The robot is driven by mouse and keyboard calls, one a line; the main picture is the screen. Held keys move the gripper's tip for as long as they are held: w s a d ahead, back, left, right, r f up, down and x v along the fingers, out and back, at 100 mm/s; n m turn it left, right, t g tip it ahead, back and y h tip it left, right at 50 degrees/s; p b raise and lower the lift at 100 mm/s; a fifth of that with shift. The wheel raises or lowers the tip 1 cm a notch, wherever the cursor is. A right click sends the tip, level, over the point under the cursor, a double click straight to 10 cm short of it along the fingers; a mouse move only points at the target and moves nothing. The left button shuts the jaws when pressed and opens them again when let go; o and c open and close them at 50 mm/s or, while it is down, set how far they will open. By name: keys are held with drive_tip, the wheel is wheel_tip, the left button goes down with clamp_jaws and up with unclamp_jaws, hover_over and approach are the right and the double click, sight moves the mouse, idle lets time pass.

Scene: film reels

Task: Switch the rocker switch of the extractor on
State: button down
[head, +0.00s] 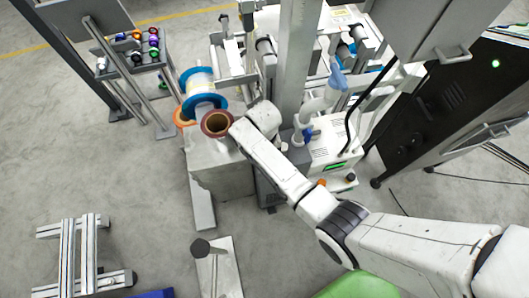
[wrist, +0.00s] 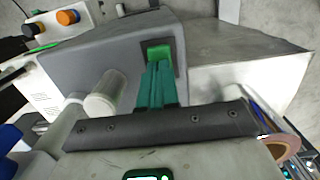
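The extractor is a grey box (wrist: 115,45) in the wrist view. Its green rocker switch (wrist: 159,52) sits in a dark frame on the face towards me. My gripper (wrist: 160,68) has its teal fingers close together, with nothing seen between them. The fingertips are at the lower edge of the switch and cover part of it; I cannot tell whether they touch it or which way the rocker is tilted. In the head view my arm hides the gripper and the switch, and a dark grey part of the box (head: 268,188) shows below the arm.
A white cylinder (wrist: 106,92) stands just left of the fingers. A white unit with a green display (head: 335,166) and knobs is beside the box. A brown reel (head: 217,124) and a blue-rimmed reel (head: 199,88) are close to my wrist.

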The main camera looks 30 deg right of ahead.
wheel_tip(320, 180, up, 5)
drive_tip(key=p, duration=0.4)
drive_tip(key=shift+w+f, duration=0.1)
wheel_tip(320, 180, up, 9)
drive_tip(key=shift+w+d, duration=0.15)
drive_tip(key=shift+w, duration=0.25)
drive_tip(key=shift+s, duration=0.1)
drive_tip(key=s+d+r+n+t+b, duration=0.1)
drive_tip(key=s+d, duration=0.2)
drive_tip(key=s, duration=0.9)
drive_tip(key=s+d+r+n+b, duration=0.1)
drive_tip(key=s+d+r, duration=0.1)
drive_tip(key=s, duration=1)
drive_tip(key=shift+d+n+t, duration=0.4)
drive_tip(key=shift+d, duration=0.4)
